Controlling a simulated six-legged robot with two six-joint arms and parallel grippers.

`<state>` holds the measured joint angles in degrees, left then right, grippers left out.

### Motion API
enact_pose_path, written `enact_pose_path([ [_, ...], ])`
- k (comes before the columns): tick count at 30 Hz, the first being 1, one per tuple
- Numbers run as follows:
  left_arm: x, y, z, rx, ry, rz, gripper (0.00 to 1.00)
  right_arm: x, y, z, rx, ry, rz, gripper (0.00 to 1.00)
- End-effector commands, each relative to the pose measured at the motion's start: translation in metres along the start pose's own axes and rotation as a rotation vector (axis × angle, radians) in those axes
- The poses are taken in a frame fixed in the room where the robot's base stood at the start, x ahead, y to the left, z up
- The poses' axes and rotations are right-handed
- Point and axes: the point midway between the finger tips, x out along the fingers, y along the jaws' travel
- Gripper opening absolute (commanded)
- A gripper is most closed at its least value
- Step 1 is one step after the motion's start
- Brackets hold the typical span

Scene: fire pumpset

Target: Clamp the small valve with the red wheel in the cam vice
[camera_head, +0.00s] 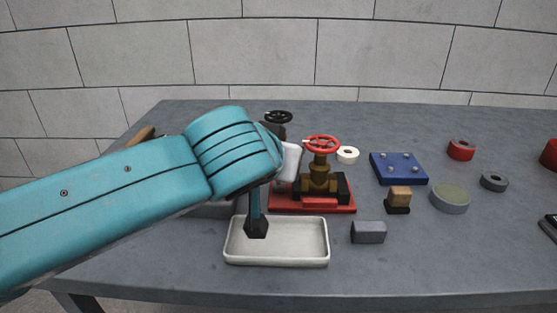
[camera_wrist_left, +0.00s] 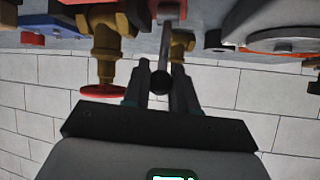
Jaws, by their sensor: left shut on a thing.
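The small brass valve with the red wheel (camera_head: 321,145) stands upright between the black jaws of the cam vice on its red base (camera_head: 335,208). In the left wrist view the valve body (camera_wrist_left: 105,50) is left of my fingers, with its red wheel (camera_wrist_left: 101,92). My left gripper (camera_wrist_left: 160,80) is shut on the vice's lever, a thin grey rod ending in a black ball knob (camera_wrist_left: 160,83). In the head view my teal arm hides the fingers and the lever. Whether the jaws press on the valve cannot be told. My right gripper is not in view.
A valve with a black wheel (camera_head: 278,117) stands behind the vice. A white tray (camera_head: 315,259) is in front. A grey block (camera_head: 369,232), a wood-topped block (camera_head: 399,197), a blue plate (camera_head: 385,176), a grey disc (camera_head: 450,198) and several rings lie to the right.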

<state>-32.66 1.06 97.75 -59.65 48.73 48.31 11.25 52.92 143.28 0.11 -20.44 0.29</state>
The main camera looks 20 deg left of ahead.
Motion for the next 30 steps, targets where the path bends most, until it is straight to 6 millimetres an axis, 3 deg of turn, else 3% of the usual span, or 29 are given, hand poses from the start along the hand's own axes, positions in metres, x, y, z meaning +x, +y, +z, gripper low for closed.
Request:
enact_pose_path([
  [4,0.0,0.0,0.0,-0.001,-0.001,-0.001,0.0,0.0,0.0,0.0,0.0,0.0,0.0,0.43],
  [5,0.0,0.0,0.0,-0.001,-0.001,-0.001,0.33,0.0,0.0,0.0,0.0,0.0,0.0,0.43],
  [6,0.0,0.0,0.0,0.0,-0.001,-0.001,0.46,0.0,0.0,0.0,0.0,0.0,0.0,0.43],
  [7,0.0,0.0,0.0,-0.001,-0.001,-0.001,0.49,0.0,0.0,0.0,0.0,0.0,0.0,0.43],
  [15,-0.001,0.0,0.0,0.0,0.0,0.0,0.49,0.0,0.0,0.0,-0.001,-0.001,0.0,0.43],
  [19,-0.011,0.0,-0.001,0.0,0.001,0.001,0.49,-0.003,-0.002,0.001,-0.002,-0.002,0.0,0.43],
  [30,-0.105,0.001,-0.004,0.0,0.004,0.006,0.49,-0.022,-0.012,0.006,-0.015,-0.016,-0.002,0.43],
])
